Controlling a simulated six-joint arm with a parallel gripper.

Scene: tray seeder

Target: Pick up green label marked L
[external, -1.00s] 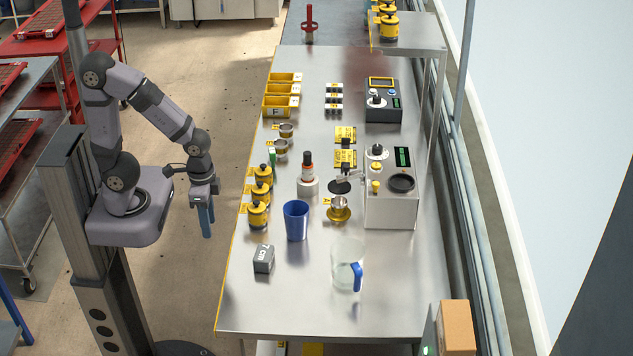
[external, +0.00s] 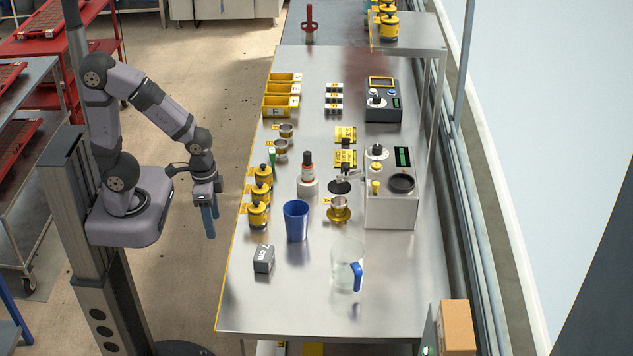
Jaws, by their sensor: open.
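A small upright green piece (external: 272,157), perhaps the green label, stands near the table's left side. It is just behind the rear black-and-yellow canister (external: 263,175) and below the small metal cups. Any letter on it is too small to read. My gripper (external: 210,236) has blue fingers pointing down. It is open and empty, off the table's left edge over the floor, left of the canisters and well apart from the green piece.
A blue cup (external: 296,220), a grey box (external: 263,259) and a clear jug (external: 346,266) stand on the near table (external: 290,310). An orange-and-black bottle (external: 307,168) stands right of the green piece. Yellow bins (external: 276,106) lie farther back. The front of the table is clear.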

